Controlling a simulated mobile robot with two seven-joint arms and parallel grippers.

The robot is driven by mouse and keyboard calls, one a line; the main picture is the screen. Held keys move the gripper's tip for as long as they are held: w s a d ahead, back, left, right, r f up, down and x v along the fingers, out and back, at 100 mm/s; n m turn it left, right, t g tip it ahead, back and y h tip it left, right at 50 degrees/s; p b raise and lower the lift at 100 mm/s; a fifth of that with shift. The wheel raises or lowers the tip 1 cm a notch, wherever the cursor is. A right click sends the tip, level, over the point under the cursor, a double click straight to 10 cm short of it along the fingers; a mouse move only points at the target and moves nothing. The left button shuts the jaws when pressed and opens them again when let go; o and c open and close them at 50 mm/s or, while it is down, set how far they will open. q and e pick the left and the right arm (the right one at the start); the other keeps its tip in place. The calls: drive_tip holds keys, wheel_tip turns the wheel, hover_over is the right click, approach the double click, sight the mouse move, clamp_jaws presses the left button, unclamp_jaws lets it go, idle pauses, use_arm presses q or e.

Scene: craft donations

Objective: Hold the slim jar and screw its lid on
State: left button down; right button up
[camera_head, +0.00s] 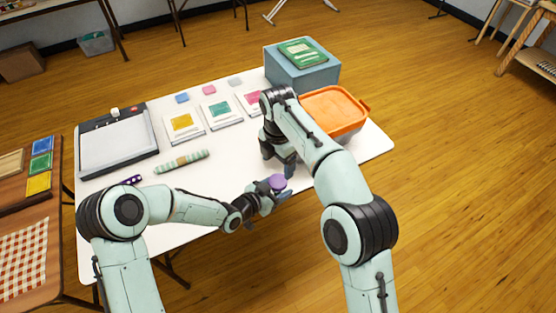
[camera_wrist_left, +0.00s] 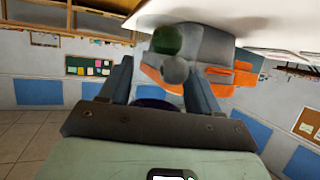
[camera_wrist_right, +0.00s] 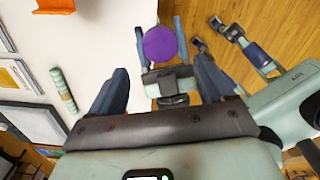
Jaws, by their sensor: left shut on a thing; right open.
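My left gripper (camera_head: 277,194) is shut on the slim jar at the table's front edge. The jar's body is mostly hidden. A round purple lid (camera_head: 276,181) shows at its top, between the left fingers. The lid also shows from above as a purple disc in the right wrist view (camera_wrist_right: 160,43); whether it is seated on the jar I cannot tell. A dark purple edge shows low between the fingers in the left wrist view (camera_wrist_left: 150,103). My right gripper (camera_head: 287,168) is open and empty, pointing down just above and beyond the lid, apart from it.
An orange-lidded bin (camera_head: 335,108) and a blue box (camera_head: 302,72) with a green book (camera_head: 303,53) stand at the back right. A paper trimmer (camera_head: 117,145), a patterned roll (camera_head: 181,161) and several cards lie on the white table (camera_head: 215,185). Its front middle is fairly clear.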

sight(278, 180)
drive_tip(key=shift+n, duration=0.7)
wheel_tip(278, 180, down, 8)
idle(0.3)
